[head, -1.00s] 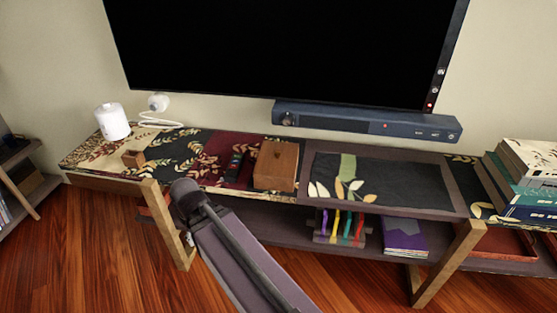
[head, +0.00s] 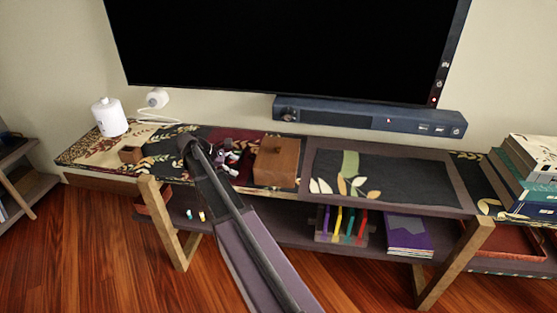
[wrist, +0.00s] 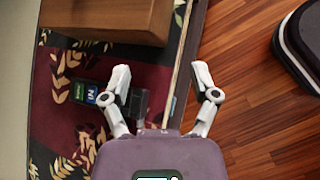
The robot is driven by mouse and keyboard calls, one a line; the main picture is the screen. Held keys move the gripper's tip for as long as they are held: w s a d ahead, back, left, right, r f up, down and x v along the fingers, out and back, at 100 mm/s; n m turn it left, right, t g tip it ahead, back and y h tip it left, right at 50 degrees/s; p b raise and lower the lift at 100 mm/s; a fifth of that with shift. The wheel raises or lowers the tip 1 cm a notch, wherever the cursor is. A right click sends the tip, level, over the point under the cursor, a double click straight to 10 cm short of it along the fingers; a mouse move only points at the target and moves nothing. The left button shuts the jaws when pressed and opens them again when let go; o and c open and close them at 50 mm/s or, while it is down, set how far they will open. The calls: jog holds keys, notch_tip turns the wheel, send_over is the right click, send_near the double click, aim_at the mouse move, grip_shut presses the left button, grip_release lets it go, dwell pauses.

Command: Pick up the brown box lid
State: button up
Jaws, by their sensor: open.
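The brown wooden box (head: 277,174) stands on the console table, right of my gripper in the head view. Its brown lid (head: 276,151), with a small knob, appears to rest on top. In the wrist view the box (wrist: 110,16) shows only in part at the top left, ahead of the fingers, and I cannot make out the lid there. My gripper (wrist: 163,78) is open, its two light fingers spread wide with nothing held. In the head view my gripper (head: 227,150) is over the table just left of the box, partly hidden by my arm.
Small dark items with green and blue labels (wrist: 84,92) lie by the left finger. A dark mat (head: 385,183) is right of the box.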

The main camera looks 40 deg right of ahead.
aim_at(276, 148)
jog(key=w+d+r+n+g+h+b, duration=0.1)
jog(key=w+d+r+n+g+h, duration=0.1)
jog(key=w+d, duration=0.3)
jog(key=d+r+n+h, duration=0.1)
jog(key=d, duration=0.2)
jog(key=shift+w+d+r, duration=0.15)
jog(key=shift+d, duration=0.1)
jog(key=shift+d+b, duration=0.1)
jog(key=shift+b, duration=0.2)
jog(key=b+x, duration=0.3)
jog(key=x, duration=0.4)
jog(key=shift+s+d+f, duration=0.3)
jog(key=shift+s+d, duration=0.1)
jog(key=shift+d, duration=0.15)
jog(key=shift+b+x, duration=1)
jog(key=shift+x, duration=1.6)
jog(key=shift+r, duration=0.1)
